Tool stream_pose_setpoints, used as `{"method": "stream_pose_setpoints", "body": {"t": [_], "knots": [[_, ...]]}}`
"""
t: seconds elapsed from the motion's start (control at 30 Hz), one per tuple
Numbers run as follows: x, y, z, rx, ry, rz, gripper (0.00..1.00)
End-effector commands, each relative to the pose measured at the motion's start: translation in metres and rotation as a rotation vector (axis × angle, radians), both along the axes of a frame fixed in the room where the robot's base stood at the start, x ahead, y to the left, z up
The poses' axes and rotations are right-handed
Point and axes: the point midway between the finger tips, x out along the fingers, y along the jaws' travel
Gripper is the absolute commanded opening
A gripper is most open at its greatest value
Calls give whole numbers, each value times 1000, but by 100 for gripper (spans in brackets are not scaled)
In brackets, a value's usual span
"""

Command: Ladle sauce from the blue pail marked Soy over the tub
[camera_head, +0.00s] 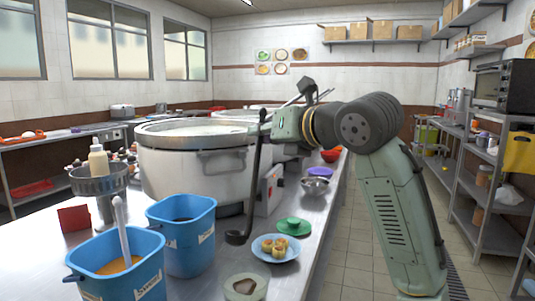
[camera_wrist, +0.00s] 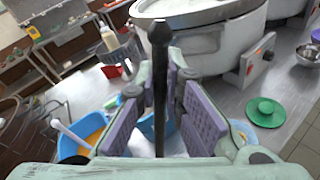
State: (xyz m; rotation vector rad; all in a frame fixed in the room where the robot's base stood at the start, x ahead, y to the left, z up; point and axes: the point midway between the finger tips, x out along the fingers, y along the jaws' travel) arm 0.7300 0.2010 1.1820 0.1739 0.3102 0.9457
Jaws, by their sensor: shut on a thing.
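The blue pail with dark sauce (camera_head: 181,235) stands on the steel counter; its small label is hard to read. My gripper (camera_head: 277,126) is shut on the handle of a black ladle (camera_head: 255,165), which hangs nearly upright. The ladle's bowl (camera_head: 238,237) is low, just right of the dark-sauce pail in the head view and outside it. In the wrist view the handle (camera_wrist: 159,75) runs between the purple finger pads and the bowl is hidden. A small pale tub (camera_head: 245,290) with something dark inside sits at the front edge of the head view.
A second blue pail (camera_head: 118,268) holds orange sauce and a pale-handled utensil. A large stockpot (camera_head: 180,172) stands behind. A plate of small pastries (camera_head: 291,251), a green lid (camera_head: 291,227) and a metal bowl (camera_head: 315,186) lie right of the ladle. A red box (camera_head: 74,218) sits left.

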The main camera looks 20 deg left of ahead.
Motion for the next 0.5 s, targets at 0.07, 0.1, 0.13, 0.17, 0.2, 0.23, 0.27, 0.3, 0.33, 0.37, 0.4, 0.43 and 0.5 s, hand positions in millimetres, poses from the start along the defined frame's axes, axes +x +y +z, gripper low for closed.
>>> {"method": "stream_pose_setpoints", "body": {"t": [0.07, 0.1, 0.13, 0.17, 0.2, 0.23, 0.27, 0.3, 0.33, 0.37, 0.4, 0.43, 0.5], "knots": [[-12, 1, 2, -1, -60, 0, 0], [-17, 1, 7, -2, -85, 1, 0], [-21, 1, 9, -3, -104, 1, 0], [-26, 1, 11, -4, -124, 1, 0], [-31, 1, 13, -5, -149, 1, 0], [-35, 2, 16, -6, -168, 0, 0], [-39, 2, 18, -7, -188, 0, 0], [-43, 2, 20, -7, -211, 1, 0], [-47, 2, 22, -7, -227, 1, 0], [-50, 2, 24, -7, -243, 1, 0], [-54, 2, 26, -8, -261, 1, 0], [-56, 2, 28, -8, -273, 1, 0], [-61, 2, 30, -10, -300, 0, 0]]}}
